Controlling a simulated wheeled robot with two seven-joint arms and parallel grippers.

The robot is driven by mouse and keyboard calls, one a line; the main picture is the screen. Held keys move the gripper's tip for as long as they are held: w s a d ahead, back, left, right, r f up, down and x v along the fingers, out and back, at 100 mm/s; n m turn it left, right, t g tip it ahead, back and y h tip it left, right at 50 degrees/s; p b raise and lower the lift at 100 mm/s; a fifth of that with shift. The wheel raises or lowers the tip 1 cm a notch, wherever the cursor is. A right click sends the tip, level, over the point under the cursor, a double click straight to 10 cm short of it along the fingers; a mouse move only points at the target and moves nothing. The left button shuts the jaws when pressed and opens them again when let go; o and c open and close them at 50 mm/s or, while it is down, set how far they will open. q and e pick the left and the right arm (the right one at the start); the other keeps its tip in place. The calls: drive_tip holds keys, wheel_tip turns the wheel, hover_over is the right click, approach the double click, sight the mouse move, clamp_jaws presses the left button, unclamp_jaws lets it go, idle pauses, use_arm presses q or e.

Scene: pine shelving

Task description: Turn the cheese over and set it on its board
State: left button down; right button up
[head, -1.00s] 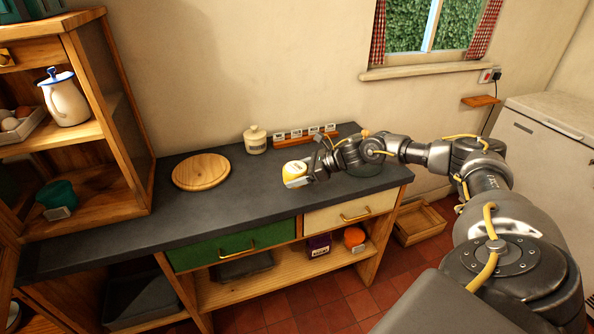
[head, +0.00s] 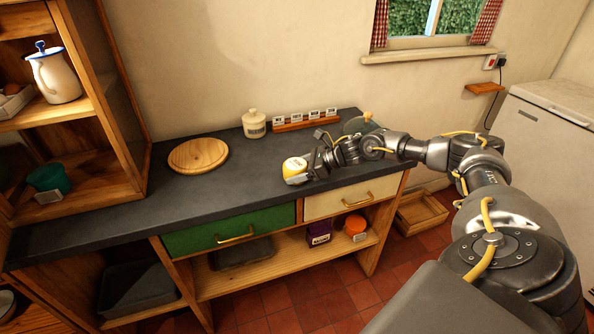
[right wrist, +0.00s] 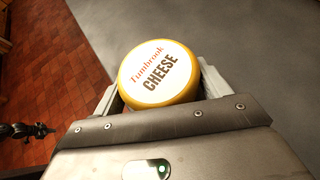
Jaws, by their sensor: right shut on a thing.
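The cheese (head: 295,169) is a small round with a yellow side and a white face. My right gripper (head: 303,178) is shut on it, near the front of the dark worktop. In the right wrist view the cheese (right wrist: 158,74) sits between the two fingers, its label "Tumbrook CHEESE" facing the camera. I cannot tell whether it touches the worktop. The round wooden board (head: 198,156) lies bare on the worktop to the left. A dark jointed part at the left edge of the right wrist view looks like my left gripper (right wrist: 27,130); its jaws are unclear.
A lidded cream jar (head: 254,125) and a wooden rack of small white labels (head: 305,120) stand at the back of the worktop. Pine shelving (head: 125,95) rises at the left. The worktop between board and cheese is clear.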

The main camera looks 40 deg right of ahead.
use_arm(q)
drive_tip(key=shift+f, duration=0.1)
use_arm(e)
drive_tip(key=o, duration=0.9)
drive_tip(key=shift+f, duration=0.1)
drive_tip(key=b+v, duration=0.2)
drive_tip(key=v, duration=0.7)
drive_tip(key=shift+s, duration=0.15)
drive_tip(key=shift+b+v, duration=0.35)
drive_tip(key=shift+v, duration=0.5)
use_arm(q)
drive_tip(key=shift+w+a+f, duration=0.25)
drive_tip(key=shift+a+f, duration=0.75)
drive_tip(key=shift+f, duration=0.2)
drive_tip(key=shift+d, duration=0.3)
